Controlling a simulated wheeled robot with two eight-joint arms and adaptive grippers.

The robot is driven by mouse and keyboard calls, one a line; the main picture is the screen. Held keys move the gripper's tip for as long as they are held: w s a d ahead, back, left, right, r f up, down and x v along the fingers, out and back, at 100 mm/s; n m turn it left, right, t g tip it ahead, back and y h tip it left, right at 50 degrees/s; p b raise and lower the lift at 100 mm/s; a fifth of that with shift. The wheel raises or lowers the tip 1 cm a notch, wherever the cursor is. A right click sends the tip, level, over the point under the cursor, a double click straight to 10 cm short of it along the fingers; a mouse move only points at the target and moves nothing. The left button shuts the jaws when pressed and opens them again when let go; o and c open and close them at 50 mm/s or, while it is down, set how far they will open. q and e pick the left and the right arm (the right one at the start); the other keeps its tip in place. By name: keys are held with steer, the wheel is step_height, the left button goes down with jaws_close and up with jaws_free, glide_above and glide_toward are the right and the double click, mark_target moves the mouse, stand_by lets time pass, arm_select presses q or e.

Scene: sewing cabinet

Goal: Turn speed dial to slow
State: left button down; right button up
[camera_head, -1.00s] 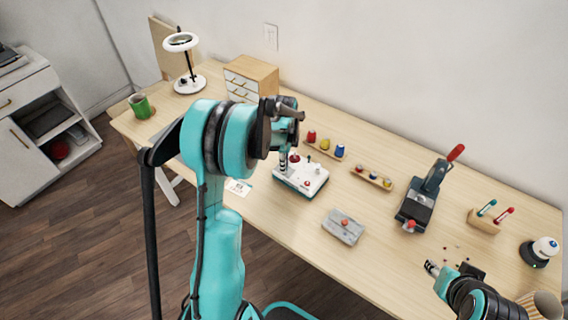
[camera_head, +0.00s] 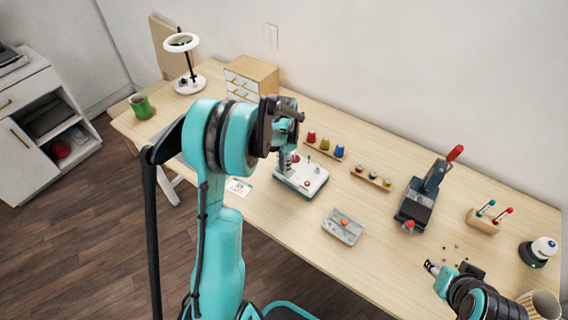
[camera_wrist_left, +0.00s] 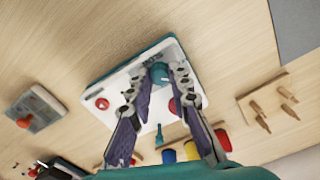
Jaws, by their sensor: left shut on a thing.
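The white-topped control box with teal sides (camera_head: 312,180) stands on the table, and it also shows in the left wrist view (camera_wrist_left: 118,92). My left gripper (camera_head: 287,164) reaches down over its far left part. In the left wrist view, the left gripper's fingers (camera_wrist_left: 157,84) are on either side of the teal speed dial (camera_wrist_left: 160,73) and shut on it. Lettering on the plate beside the dial is partly hidden. A red knob (camera_wrist_left: 101,104) is apart from the fingers. My right gripper (camera_head: 431,268) is over the table's lower right, too small to tell if open.
Spools on a wooden rack (camera_head: 325,146) stand close behind the box. A grey box with a red button (camera_head: 342,227) is in front to the right. A lever press (camera_head: 417,205) stands farther right. Bare table lies between them.

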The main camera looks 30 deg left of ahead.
arm_select(q)
steer(key=n, duration=1.3)
steer(key=shift+n, duration=0.3)
steer(key=n, duration=1.3)
stand_by(0.4)
steer(key=c, duration=1.4)
jaws_free()
step_height(320, 180, up, 12)
